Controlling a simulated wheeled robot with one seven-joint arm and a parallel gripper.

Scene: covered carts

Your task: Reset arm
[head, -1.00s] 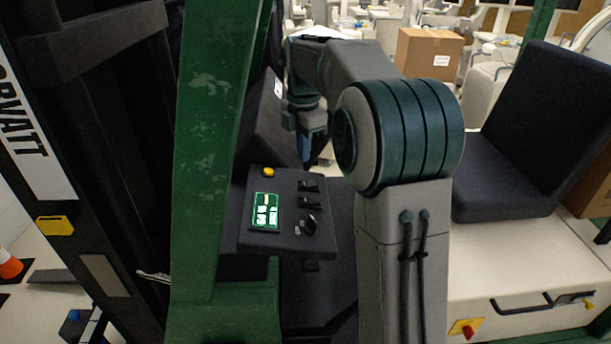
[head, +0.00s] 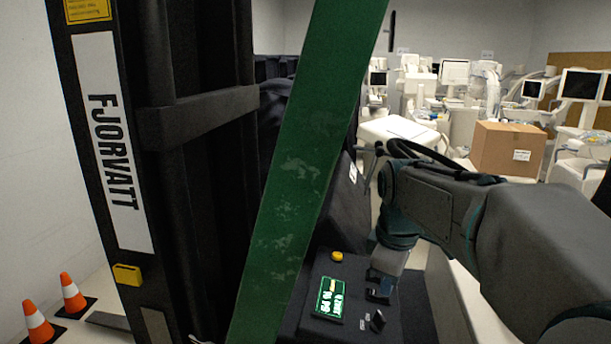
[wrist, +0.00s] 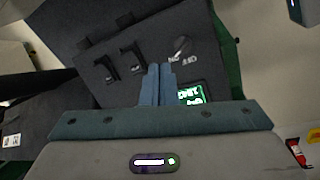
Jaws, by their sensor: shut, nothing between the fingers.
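My gripper (head: 382,284) is shut and empty, its fingers pointing down over the dark control panel (head: 310,262). In the wrist view, the two blue-grey fingers (wrist: 160,67) are pressed together in front of the panel (wrist: 80,65). Black switches (wrist: 133,54) and a lit green screen (wrist: 190,95) show beside them. My grey arm reaches in from the right in the head view, bent down at the wrist. Whether the fingertips touch the panel, I cannot tell.
A green post (head: 300,170) stands left of the panel, close to my arm. A black mast (head: 125,150) marked FJORVATT is farther left, with orange cones (head: 38,325) beside it. A cardboard box (head: 507,150) and white medical carts (head: 455,75) are behind.

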